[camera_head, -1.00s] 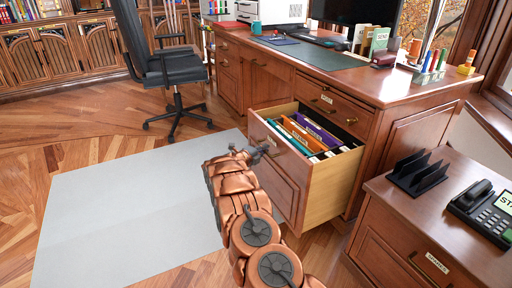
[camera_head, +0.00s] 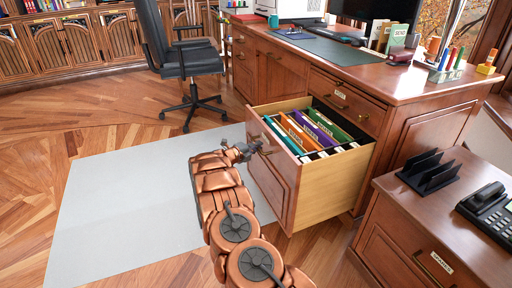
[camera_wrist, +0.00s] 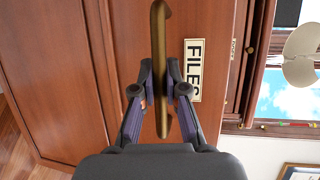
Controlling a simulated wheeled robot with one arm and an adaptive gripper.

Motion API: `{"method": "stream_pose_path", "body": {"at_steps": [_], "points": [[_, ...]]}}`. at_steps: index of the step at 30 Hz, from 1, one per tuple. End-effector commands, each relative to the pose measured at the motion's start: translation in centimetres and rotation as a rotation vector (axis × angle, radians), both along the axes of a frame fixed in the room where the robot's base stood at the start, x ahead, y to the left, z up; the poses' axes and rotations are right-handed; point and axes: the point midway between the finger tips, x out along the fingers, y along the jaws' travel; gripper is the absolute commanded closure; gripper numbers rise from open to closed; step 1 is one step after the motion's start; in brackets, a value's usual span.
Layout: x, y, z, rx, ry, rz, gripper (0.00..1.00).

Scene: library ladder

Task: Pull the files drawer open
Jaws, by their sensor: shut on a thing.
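The files drawer (camera_head: 272,186) is the lower drawer of the wooden desk and stands well out from it. Coloured hanging folders (camera_head: 308,131) show inside. In the wrist view its front (camera_wrist: 120,50) carries a label reading FILES (camera_wrist: 193,70) beside a brass bar handle (camera_wrist: 161,115). My gripper (camera_head: 250,150) is at the handle on the drawer front. In the wrist view my gripper's fingers (camera_wrist: 160,85) are on both sides of the handle, shut on it. Part of the drawer front is hidden behind my arm.
A black office chair (camera_head: 180,62) stands at the back left. A light grey mat (camera_head: 125,205) lies on the floor left of the drawer. A side cabinet (camera_head: 425,225) with a phone and a black file rack stands at the right.

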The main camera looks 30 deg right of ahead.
Motion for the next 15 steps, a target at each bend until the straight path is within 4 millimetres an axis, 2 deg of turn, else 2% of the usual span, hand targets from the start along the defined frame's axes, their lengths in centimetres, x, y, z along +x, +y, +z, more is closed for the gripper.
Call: {"method": "stream_pose_path", "body": {"at_steps": [5,6,12,15], "points": [[0.26,0.27,0.06,0.0,-0.002,0.008,1.0],[0.26,0.28,0.06,0.0,-0.002,0.008,0.84],[0.13,0.14,0.03,0.0,-0.001,0.004,0.63],[0.1,0.09,0.02,0.0,-0.001,0.003,0.62]]}}
